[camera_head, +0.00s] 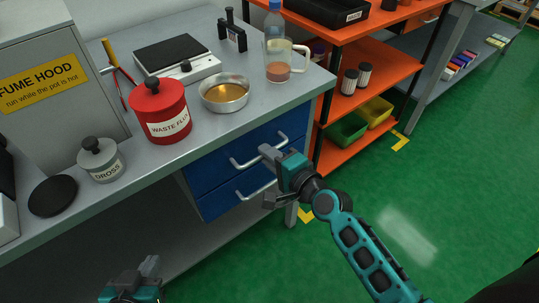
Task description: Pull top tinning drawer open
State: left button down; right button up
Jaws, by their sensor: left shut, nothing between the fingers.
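The top drawer (213,171), blue with a silver bar handle (244,165), sits under the grey bench and looks closed. A second blue drawer (217,204) with its own handle (250,194) is below it. My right gripper (269,176) is in front of the drawers, its two fingers spread apart, one above the other. The upper finger overlaps the top handle and hides its middle; I cannot tell whether they touch. The gripper also covers the right part of the lower drawer. My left gripper (148,270) is low at the bottom edge, shut and empty, away from the drawers.
On the bench (215,130) stand a red waste flux can (160,112), a pan of amber liquid (225,94), a dross pot (101,160) and a jug (279,62). An orange shelf (345,105) stands right of the drawers. The green floor (440,200) ahead is clear.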

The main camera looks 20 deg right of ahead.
grip_shut()
pick_arm(q)
jog(key=shift+s+d, duration=0.1)
jog(key=shift+s, duration=0.05)
dwell(0.8)
jog(key=shift+f, duration=0.1)
